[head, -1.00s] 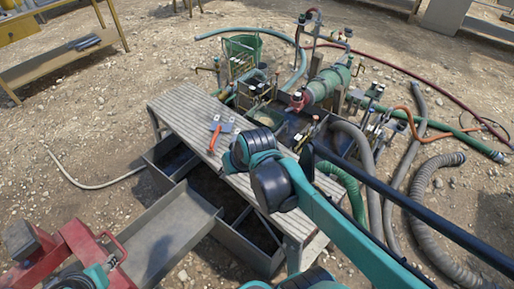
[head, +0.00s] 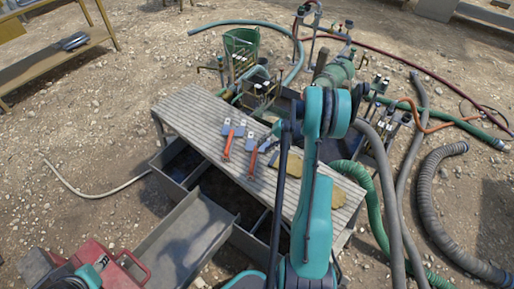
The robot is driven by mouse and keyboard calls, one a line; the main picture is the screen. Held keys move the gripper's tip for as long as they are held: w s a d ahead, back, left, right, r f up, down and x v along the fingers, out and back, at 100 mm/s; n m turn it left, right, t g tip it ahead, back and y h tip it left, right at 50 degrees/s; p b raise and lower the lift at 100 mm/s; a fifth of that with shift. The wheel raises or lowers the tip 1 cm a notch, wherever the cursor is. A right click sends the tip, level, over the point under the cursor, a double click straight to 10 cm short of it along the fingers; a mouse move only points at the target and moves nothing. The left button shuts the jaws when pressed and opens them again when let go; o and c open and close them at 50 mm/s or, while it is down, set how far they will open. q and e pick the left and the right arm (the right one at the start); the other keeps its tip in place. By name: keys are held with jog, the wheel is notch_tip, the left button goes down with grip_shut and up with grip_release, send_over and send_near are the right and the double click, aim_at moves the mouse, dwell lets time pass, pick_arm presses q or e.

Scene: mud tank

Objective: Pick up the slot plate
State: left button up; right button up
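A slatted bench (head: 190,112) stands in the middle of the head view. Two orange-handled tools with grey-blue heads, a left one (head: 228,145) and a right one (head: 251,157), lie on it. A small dark and blue shape (head: 268,145) is beside them. Flat tan pieces (head: 292,164) lie further right on the bench, partly behind my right arm. I cannot tell for certain which of these is the slot plate. My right arm rises over the bench's right part and hides some of it. Its fingers cannot be made out clearly. My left gripper does not show clearly.
Grey metal troughs (head: 185,238) stand in front of the bench. A red box (head: 98,262) is at the lower left. Pumps, a green bucket (head: 242,44) and hoses (head: 428,195) crowd the back and right. Gravel ground at left is mostly open.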

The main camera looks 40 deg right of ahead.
aim_at(256, 152)
jog(key=shift+b+x, duration=0.4)
jog(key=shift+x, duration=0.7)
jog(key=b+x, duration=0.2)
jog(key=x, duration=0.3)
jog(key=shift+a+f+b, duration=0.15)
jog(key=shift+a+b, duration=0.2)
jog(key=shift+b, duration=0.05)
jog(key=shift+c, duration=0.3)
grip_shut()
